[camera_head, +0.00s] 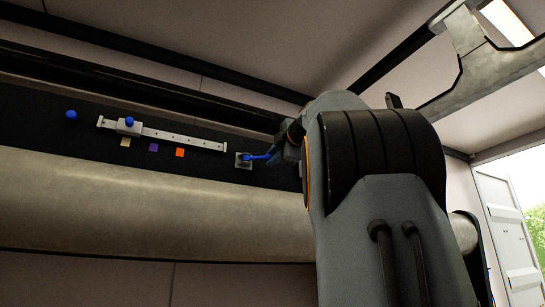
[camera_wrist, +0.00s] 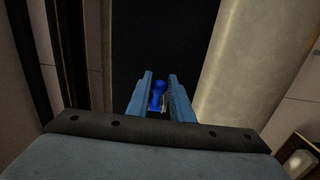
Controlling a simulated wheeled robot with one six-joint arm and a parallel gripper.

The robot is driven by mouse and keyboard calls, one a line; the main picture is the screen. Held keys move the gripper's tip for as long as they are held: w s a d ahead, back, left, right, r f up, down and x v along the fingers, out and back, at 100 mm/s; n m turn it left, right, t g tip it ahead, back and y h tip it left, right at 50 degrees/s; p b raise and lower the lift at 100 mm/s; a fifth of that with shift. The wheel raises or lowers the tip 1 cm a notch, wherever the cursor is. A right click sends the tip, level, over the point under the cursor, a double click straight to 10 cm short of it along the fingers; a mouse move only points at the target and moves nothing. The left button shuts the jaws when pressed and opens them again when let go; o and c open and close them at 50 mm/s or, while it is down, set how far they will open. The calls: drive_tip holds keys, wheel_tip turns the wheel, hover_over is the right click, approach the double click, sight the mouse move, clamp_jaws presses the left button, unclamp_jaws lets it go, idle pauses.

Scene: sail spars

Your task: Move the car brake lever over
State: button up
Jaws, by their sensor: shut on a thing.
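The brake lever (camera_head: 258,157) is a blue handle on a small grey square plate (camera_head: 243,161), on the dark panel right of the rail. In the wrist view the blue knob of the lever (camera_wrist: 157,91) sits between my two blue-grey fingers. My gripper (camera_wrist: 160,77) is shut on the lever. In the head view my gripper is at the lever's right end, partly hidden by my arm.
A pale rail (camera_head: 180,138) left of the lever carries a sliding car (camera_head: 128,126) with a blue knob. Below it are cream (camera_head: 125,142), purple (camera_head: 154,147) and orange (camera_head: 180,152) squares. Another blue knob (camera_head: 71,115) is farther left. A thick beige spar (camera_head: 150,210) runs underneath.

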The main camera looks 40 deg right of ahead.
drive_tip(key=shift+d, duration=0.1)
drive_tip(key=shift+w+d+p, duration=0.3)
drive_tip(key=shift+w+d, duration=0.35)
drive_tip(key=shift+w, duration=0.3)
drive_tip(key=shift+d+p+x, duration=0.2)
drive_tip(key=shift+p+x, duration=0.1)
drive_tip(key=shift+x, duration=0.65)
drive_tip(key=o, duration=0.9)
